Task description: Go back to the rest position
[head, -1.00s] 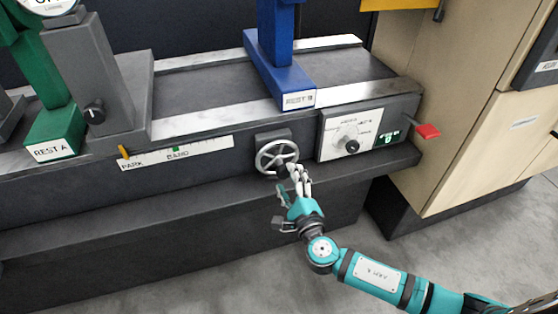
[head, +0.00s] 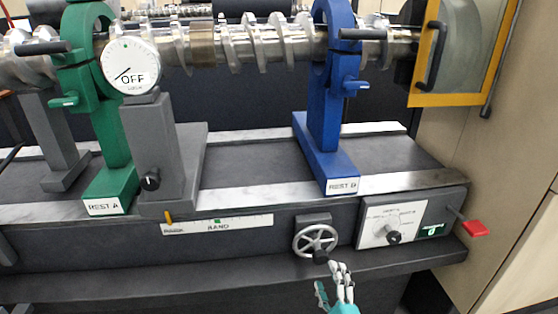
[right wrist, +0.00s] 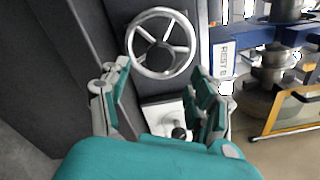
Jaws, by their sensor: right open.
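My right gripper (head: 335,290) shows at the bottom of the head view, just below and right of the metal handwheel (head: 316,240). In the right wrist view my right gripper (right wrist: 163,95) has its fingers spread apart with nothing between them. The handwheel (right wrist: 161,45) lies beyond the fingertips there, apart from them as far as I can see. Most of my right arm is outside the head view. My left gripper does not show in either view.
A machine bed (head: 240,172) carries a green REST A (head: 107,190), a blue REST B (head: 330,165) and a dial reading OFF (head: 131,66). A control panel (head: 395,222) and red lever (head: 475,228) stand right of the handwheel. An orange-framed guard (head: 455,100) is at upper right.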

